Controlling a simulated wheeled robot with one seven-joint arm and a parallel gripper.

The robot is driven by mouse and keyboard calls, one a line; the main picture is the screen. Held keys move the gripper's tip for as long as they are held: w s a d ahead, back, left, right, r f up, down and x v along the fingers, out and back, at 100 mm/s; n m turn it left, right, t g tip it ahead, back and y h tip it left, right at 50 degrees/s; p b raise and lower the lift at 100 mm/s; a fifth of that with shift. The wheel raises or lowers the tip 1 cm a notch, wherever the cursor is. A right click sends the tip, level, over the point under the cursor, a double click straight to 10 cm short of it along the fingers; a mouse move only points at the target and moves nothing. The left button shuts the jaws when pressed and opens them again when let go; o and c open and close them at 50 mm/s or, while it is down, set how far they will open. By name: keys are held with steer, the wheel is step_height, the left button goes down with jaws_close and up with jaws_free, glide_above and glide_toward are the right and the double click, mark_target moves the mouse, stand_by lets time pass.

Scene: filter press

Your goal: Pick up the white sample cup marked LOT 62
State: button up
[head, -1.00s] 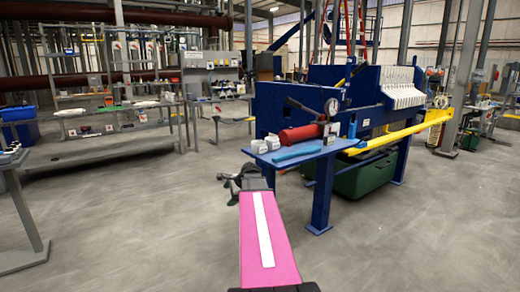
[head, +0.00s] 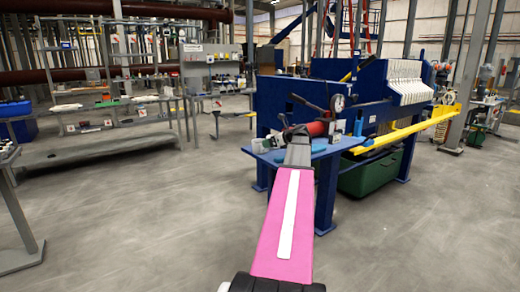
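Two small white cups stand at the left end of the blue shelf (head: 325,152) on the press: a nearer cup (head: 259,147) and a second cup (head: 273,140) just behind and to its right. Their markings are too small to read, so I cannot tell which is LOT 62. My gripper (head: 289,128) is over the shelf, to the right of the cups in the picture. My own arm partly hides it, and I cannot tell if its fingers are open or shut. I see no cup between them.
A red cylinder (head: 318,129) lies on the shelf behind my gripper, near a pressure gauge (head: 338,102). A blue bottle (head: 358,127) stands to the right. A yellow rail (head: 405,131) runs along the press, above a green bin (head: 370,174). Open floor lies left of the shelf.

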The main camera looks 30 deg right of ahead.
mark_target(260, 147)
steer(key=x, duration=0.8)
steer(key=shift+w+a, duration=0.1)
steer(key=shift+w, duration=0.05)
steer(key=shift+r, duration=0.1)
steer(key=c, duration=0.6)
